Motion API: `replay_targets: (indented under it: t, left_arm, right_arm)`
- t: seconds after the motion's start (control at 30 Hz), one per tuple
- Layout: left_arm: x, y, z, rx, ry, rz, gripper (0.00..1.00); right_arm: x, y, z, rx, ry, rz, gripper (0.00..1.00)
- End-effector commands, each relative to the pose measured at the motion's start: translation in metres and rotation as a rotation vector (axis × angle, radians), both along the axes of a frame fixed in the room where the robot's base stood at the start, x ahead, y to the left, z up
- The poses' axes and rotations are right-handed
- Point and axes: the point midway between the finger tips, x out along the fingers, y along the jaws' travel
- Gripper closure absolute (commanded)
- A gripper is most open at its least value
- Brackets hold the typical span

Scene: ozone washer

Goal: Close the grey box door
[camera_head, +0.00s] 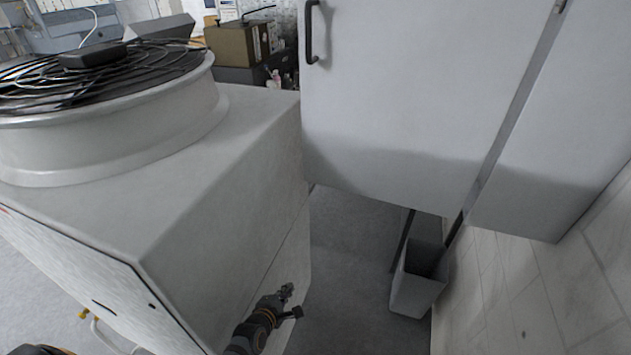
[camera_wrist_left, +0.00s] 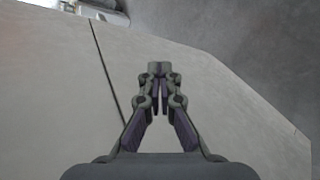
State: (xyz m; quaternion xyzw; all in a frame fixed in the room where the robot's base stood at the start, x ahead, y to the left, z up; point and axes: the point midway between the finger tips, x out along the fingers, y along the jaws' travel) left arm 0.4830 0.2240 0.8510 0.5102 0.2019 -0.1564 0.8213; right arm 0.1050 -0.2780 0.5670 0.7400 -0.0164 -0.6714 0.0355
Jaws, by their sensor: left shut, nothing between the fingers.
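The grey box door (camera_head: 400,90) is the large pale panel at the upper middle of the head view, with a dark handle (camera_head: 310,35) near its left edge. A dark strip runs between the panel and the grey box body (camera_head: 560,130) on its right. I cannot tell how far the door stands open. My left gripper (camera_head: 287,291) is shut and empty, low in the head view, well below the door and apart from it. In the left wrist view its fingertips (camera_wrist_left: 160,70) meet over a pale panel; the door is not recognisable there. My right gripper is not seen.
A big grey machine with a round fan (camera_head: 110,110) fills the left, close to my left gripper. A grey bin (camera_head: 416,280) stands by the tiled wall (camera_head: 520,290) at right. Dark grey floor (camera_head: 350,240) lies free between machine and bin. A brown box (camera_head: 240,42) sits behind.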

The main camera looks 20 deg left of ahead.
Motion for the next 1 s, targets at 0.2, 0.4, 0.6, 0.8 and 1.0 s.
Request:
replay_targets:
  t: [0.2,0.4,0.6,0.8,1.0]
  left_arm:
    - [0.053,-0.016,0.217,-0.793,-0.310,0.233,1.00]
    - [0.055,-0.019,0.284,-1.093,-0.378,0.254,1.00]
    - [0.061,-0.020,0.285,-1.106,-0.382,0.254,1.00]
    - [0.095,-0.023,0.285,-1.104,-0.383,0.254,1.00]
    - [0.139,-0.027,0.285,-1.103,-0.381,0.254,1.00]
  right_arm:
    - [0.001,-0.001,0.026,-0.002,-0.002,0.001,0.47]
    - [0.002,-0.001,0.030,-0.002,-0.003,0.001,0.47]
    - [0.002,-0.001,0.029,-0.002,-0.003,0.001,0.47]
    - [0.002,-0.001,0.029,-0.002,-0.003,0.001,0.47]
    - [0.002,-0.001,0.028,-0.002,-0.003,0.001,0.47]
